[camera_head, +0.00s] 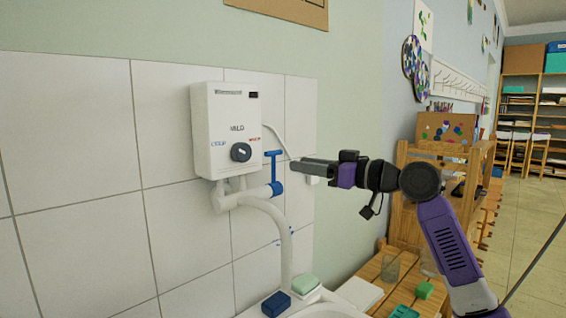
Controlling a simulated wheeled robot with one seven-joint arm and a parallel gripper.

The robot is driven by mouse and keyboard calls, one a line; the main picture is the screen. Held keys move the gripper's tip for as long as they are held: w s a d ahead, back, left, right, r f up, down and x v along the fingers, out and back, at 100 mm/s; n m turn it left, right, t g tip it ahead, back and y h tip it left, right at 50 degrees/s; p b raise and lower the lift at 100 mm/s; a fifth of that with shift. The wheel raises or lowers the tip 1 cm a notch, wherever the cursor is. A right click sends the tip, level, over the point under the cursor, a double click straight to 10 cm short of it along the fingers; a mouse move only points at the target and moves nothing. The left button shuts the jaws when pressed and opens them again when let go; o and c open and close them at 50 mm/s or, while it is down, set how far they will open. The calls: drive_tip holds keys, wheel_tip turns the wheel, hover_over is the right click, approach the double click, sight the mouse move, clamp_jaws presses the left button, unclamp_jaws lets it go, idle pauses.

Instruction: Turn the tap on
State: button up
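A white water heater box (228,125) with a dark round knob (241,152) is fixed to the tiled wall. Below it, a white pipe (240,200) bends down toward the sink as a spout. A blue T-shaped tap handle (274,168) stands upright on the pipe's right end. My gripper (297,167) points left, its fingertips just right of the blue handle in the picture. I see the fingers from the side, so their gap is hidden. I cannot tell whether they touch the handle; nothing shows held.
A white sink (328,310) lies at the bottom, with a blue block (276,304) and a pale green bar (305,284) on its edge. A wooden bench (380,270) with glasses and a green sponge (425,290) stands to the right. Open floor lies farther right.

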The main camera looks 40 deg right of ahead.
drive_tip(key=p, duration=0.1)
hover_over(279, 187)
drive_tip(key=shift+f, duration=0.2)
drive_tip(key=shift+c, duration=0.2)
clamp_jaws()
idle(1.4)
